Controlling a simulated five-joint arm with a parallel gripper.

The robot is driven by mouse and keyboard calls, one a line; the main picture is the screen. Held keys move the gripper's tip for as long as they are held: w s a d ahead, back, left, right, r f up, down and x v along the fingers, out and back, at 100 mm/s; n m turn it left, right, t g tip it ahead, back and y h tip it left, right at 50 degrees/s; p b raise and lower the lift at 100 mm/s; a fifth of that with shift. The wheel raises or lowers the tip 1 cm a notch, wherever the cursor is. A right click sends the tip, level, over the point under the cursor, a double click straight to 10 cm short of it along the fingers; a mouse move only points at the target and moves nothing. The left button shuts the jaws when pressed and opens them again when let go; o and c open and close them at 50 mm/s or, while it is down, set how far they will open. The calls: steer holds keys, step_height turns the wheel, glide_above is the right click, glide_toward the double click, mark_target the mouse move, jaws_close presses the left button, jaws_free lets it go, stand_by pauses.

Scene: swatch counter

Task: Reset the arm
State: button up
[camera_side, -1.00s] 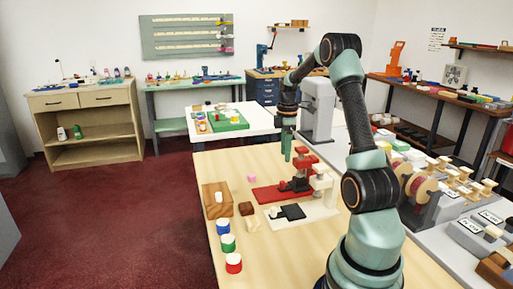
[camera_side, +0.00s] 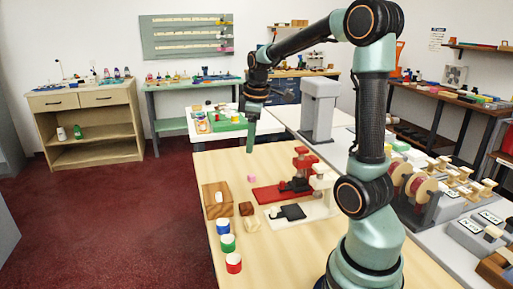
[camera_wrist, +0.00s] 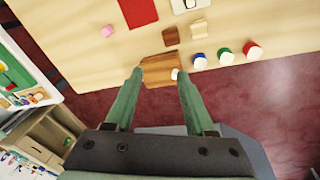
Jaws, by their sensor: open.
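My gripper (camera_side: 251,136) hangs above the far left part of the wooden table (camera_side: 285,240), pointing down. In the wrist view my gripper (camera_wrist: 155,98) has its two green fingers spread wide with nothing held between them. A wooden block (camera_wrist: 160,70) with a white piece on it shows beyond the fingertips, at the table's edge. The same wooden block (camera_side: 211,205) stands at the table's left edge in the side view, nearer the camera than my gripper.
A pink piece (camera_side: 251,178), a red press-like fixture (camera_side: 272,193) and a brown block (camera_side: 246,208) stand on the table. Blue (camera_side: 222,227), green (camera_side: 228,243) and red (camera_side: 233,263) pots line its left edge. A grey column (camera_side: 319,110) stands behind.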

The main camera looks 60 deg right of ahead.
steer(key=s+a+r+m+t, duration=0.1)
steer(key=s+a+m, duration=0.1)
steer(key=a, duration=0.8)
steer(key=s+a+r+m+t+y, duration=0.1)
steer(key=s+a, duration=0.3)
steer(key=a, duration=0.6)
steer(key=shift+s+a+m+t, duration=0.2)
steer(key=shift+m+t, duration=0.5)
steer(key=shift+t, duration=0.1)
